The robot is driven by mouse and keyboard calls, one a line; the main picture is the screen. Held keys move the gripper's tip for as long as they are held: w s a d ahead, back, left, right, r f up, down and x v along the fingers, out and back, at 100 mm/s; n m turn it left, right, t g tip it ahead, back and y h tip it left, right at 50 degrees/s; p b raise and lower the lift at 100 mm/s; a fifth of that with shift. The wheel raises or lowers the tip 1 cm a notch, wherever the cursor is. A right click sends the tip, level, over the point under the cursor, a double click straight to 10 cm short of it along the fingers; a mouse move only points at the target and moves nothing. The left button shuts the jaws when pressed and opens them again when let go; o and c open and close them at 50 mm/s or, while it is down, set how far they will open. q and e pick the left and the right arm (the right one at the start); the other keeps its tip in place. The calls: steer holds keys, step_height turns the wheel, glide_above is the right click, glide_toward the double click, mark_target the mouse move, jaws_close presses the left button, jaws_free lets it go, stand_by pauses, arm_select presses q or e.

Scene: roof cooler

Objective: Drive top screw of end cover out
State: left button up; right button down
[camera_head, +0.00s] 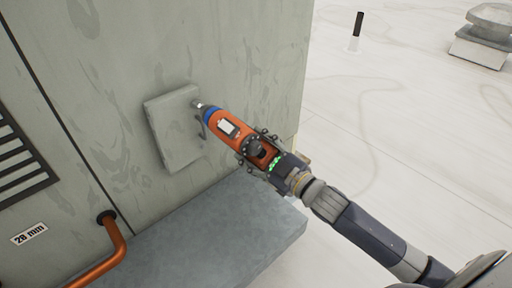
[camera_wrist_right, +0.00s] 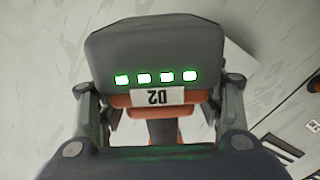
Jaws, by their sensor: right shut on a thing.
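The end cover (camera_head: 172,130) is a pale grey square plate on the side of the large grey-green housing. My right gripper (camera_head: 258,152) is shut on an orange and dark grey power screwdriver (camera_head: 226,127) with a blue collar. The screwdriver's tip (camera_head: 199,105) is at the upper right edge of the cover. The screw itself is hidden or too small to tell, and I cannot tell whether the tip touches it. In the right wrist view the tool's dark end (camera_wrist_right: 155,50) shows lit green lights and a label "D2" upside down, between the gripper's fingers. My left gripper is not in view.
A grey ledge (camera_head: 215,235) juts out below the cover. A copper pipe (camera_head: 112,245) and a vent grille (camera_head: 20,160) are at the left, with a "28 mm" label (camera_head: 29,234). The white roof (camera_head: 400,120) at the right is largely open, with a dark-topped post (camera_head: 357,30) and a roof vent (camera_head: 485,35) farther off.

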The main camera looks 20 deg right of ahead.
mark_target(267, 157)
steer(key=shift+s+r+p, duration=0.2)
steer(key=shift+r+p, duration=0.2)
steer(key=shift+p, duration=0.15)
stand_by(0.9)
steer(key=shift+s+f, duration=0.1)
steer(key=shift+s, duration=0.05)
steer(key=shift+s+d, duration=0.2)
steer(key=shift+s, duration=0.5)
steer(key=shift+p+v, duration=0.8)
steer(key=shift+v, duration=1.8)
